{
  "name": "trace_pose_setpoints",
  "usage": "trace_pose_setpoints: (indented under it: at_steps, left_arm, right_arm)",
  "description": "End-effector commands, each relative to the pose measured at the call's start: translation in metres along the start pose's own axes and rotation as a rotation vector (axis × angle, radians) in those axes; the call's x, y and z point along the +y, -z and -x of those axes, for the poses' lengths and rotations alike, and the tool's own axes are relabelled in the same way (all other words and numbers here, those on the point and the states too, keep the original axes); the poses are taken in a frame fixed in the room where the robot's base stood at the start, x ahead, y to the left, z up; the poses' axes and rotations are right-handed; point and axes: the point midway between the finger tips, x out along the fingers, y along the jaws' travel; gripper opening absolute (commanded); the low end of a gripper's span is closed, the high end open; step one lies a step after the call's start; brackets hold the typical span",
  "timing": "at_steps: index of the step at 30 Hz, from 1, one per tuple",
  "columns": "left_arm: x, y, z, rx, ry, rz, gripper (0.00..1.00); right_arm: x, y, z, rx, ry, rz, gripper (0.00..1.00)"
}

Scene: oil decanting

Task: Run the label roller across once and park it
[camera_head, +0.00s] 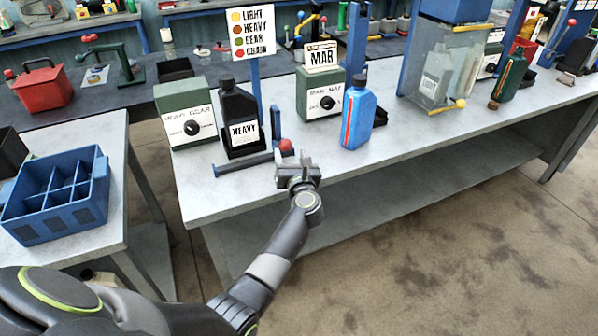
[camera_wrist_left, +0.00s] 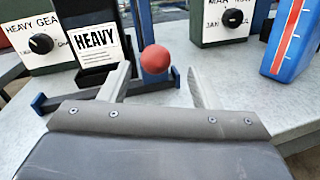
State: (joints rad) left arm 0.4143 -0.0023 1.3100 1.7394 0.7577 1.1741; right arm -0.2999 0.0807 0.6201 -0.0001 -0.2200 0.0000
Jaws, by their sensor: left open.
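The label roller's red ball knob (camera_head: 286,145) shows at the front of a dark rail (camera_head: 243,163) with blue ends, low before the black bottle. In the left wrist view the red knob (camera_wrist_left: 155,59) appears between the tips of my open left gripper (camera_wrist_left: 158,75), with no finger seen touching it. In the head view my left gripper (camera_head: 294,164) is just in front of the knob. The black bottle (camera_head: 238,110) stands upright with a white HEAVY label (camera_wrist_left: 97,42) on its front. My right gripper is not in view.
A green HEAVY GEAR dial box (camera_head: 172,101) stands left of the bottle. A green MAR dial box (camera_head: 311,84) and a blue bottle (camera_head: 358,122) stand to the right. A sign post (camera_head: 257,77) rises behind. A blue divided crate (camera_head: 92,208) sits on the left table.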

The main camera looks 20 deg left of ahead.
Motion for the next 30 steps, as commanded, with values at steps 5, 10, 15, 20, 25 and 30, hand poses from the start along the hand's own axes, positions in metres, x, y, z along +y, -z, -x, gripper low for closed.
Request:
trace_pose_setpoints:
  at_steps: [5, 10, 15, 20, 25, 30]
  left_arm:
    - [0.000, -0.001, 0.046, 0.004, 0.001, 0.002, 0.57]
    - [-0.001, 0.001, 0.079, 0.004, 0.000, 0.002, 0.57]
    - [-0.001, 0.000, 0.096, 0.000, 0.001, 0.001, 0.57]
    - [-0.001, 0.000, 0.100, -0.001, 0.001, -0.001, 0.57]
    - [-0.001, 0.000, 0.100, -0.001, 0.001, -0.001, 0.57]
    - [-0.001, 0.000, 0.100, -0.001, 0.001, -0.001, 0.57]
  right_arm:
    - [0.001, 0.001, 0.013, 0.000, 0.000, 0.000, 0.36]
    - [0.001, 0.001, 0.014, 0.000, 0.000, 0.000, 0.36]
    - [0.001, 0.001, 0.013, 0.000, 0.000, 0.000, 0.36]
    - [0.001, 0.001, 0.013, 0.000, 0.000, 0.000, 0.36]
    - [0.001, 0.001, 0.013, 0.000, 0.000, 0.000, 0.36]
    - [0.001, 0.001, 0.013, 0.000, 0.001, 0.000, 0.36]
